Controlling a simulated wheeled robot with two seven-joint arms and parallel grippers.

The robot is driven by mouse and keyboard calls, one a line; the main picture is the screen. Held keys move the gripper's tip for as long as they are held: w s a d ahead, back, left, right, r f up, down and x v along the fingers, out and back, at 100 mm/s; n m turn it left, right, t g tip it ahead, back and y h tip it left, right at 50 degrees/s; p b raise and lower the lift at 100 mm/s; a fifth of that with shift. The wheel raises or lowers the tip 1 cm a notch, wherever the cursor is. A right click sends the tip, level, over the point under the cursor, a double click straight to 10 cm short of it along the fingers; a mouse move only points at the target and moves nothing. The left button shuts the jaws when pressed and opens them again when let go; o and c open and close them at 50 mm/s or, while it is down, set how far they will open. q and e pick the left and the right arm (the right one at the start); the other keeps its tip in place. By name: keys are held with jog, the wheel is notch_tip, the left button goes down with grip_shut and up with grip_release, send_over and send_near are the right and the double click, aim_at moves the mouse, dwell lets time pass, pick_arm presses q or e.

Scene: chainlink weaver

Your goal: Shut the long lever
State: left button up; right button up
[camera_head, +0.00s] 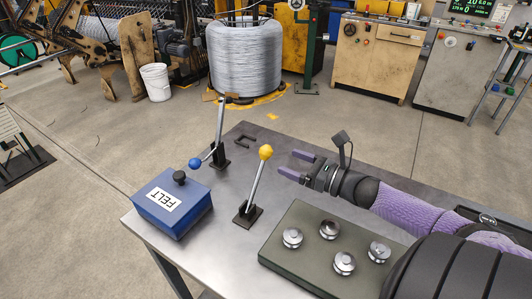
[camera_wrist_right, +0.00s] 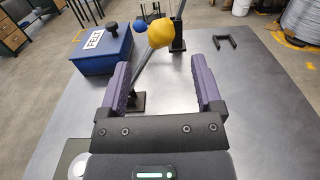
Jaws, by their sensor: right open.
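A lever with a yellow ball knob (camera_head: 266,152) leans slightly right from a black base on the metal table. Behind it, a second lever stand (camera_head: 220,125) has a tall grey bar and a blue ball knob (camera_head: 195,163) on a thin rod low on its left. I cannot tell for certain which one is called long. My right gripper (camera_head: 296,165) is open and empty, just right of the yellow knob, its fingers pointing left towards it. In the right wrist view the yellow knob (camera_wrist_right: 161,32) shows beyond the fingertips, not between them. My left gripper is not in view.
A blue box labelled FELT (camera_head: 172,205) with a black knob stands left of the levers. A dark green tray (camera_head: 300,222) with several metal spools lies at the front under my right arm. A dark U-shaped bracket (camera_head: 243,141) lies near the far edge. Bare table (camera_head: 200,246) shows at the front.

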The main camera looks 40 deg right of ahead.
aim_at(270, 154)
jog(key=b+x, duration=0.2)
jog(key=x, duration=0.4)
jog(key=shift+w+f, duration=0.15)
jog(key=shift+w, duration=0.1)
jog(key=shift+w+a, duration=0.15)
jog(key=shift+w, duration=0.45)
grip_shut()
